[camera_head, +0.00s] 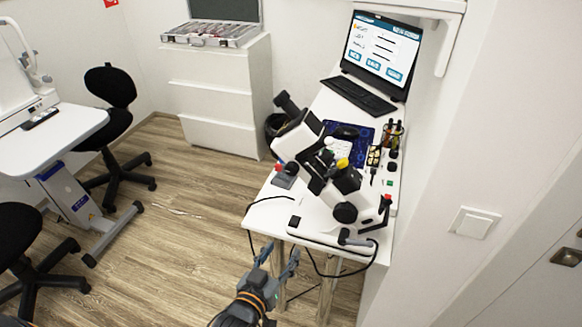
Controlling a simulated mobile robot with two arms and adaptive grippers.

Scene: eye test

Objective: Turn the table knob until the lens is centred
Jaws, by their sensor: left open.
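A white and black optical instrument (347,183) stands on the near part of the white desk (262,217). Several small knobs and coloured caps show on it, but I cannot tell which is the table knob. The lens is not clearly seen. My left gripper (279,253) is low in the middle, in front of the desk's near left edge. Its two fingers are apart with nothing seen between them. It appears clear of the instrument. My right gripper is not in view.
A black cable (249,232) hangs off the desk near my left gripper. A monitor (382,47), a keyboard (358,96) and a pen holder (393,132) stand farther back. At left are a white instrument table (62,143) and black chairs (112,87). The middle floor is free.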

